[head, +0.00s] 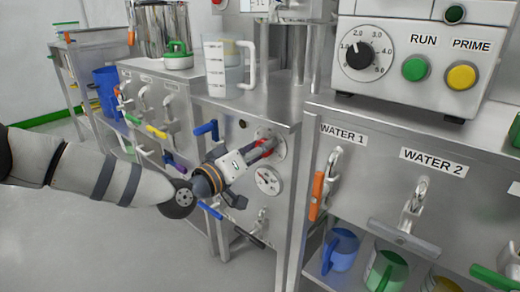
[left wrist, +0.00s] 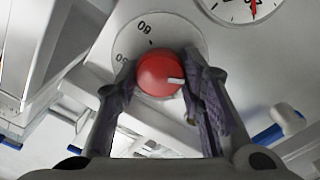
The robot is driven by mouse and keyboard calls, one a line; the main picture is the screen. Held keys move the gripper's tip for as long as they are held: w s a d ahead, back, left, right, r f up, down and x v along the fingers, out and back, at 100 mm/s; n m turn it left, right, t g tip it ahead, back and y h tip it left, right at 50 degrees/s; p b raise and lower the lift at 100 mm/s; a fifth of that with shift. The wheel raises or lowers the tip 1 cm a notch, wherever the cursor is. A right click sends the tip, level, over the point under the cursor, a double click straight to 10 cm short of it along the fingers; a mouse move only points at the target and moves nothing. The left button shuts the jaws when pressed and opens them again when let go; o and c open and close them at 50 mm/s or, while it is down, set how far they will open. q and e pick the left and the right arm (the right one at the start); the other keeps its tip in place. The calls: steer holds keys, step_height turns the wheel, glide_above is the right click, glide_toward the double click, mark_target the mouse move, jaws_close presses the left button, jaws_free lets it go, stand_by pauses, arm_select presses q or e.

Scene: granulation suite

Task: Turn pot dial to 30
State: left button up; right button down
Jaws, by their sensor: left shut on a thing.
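A white pointer mark on the knob faces right in the left wrist view. My left gripper (left wrist: 160,88) is shut on the knob, one finger on each side. In the head view my left gripper (head: 260,149) reaches to the front of the steel cabinet, and only a little of the red knob (head: 267,143) shows. Part of the number ring is hidden behind the fingers. My right gripper is not in view.
A white gauge (head: 268,181) sits just below the dial. A blue-handled valve (head: 206,129) is to its left. A clear jug (head: 222,70) stands on the cabinet above. The WATER 1 tap (head: 318,185) with its orange handle is to the right.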

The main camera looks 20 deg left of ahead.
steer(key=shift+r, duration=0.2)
arm_select(q)
steer(key=shift+d+m+p, duration=0.1)
steer(key=shift+m+p, duration=4.05)
steer(key=shift+m, duration=1.65)
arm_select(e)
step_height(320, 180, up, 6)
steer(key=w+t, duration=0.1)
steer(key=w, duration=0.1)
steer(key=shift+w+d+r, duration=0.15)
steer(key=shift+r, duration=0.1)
arm_select(q)
steer(key=shift+s, duration=0.1)
steer(key=o, duration=1.1)
steer(key=shift+o, duration=0.2)
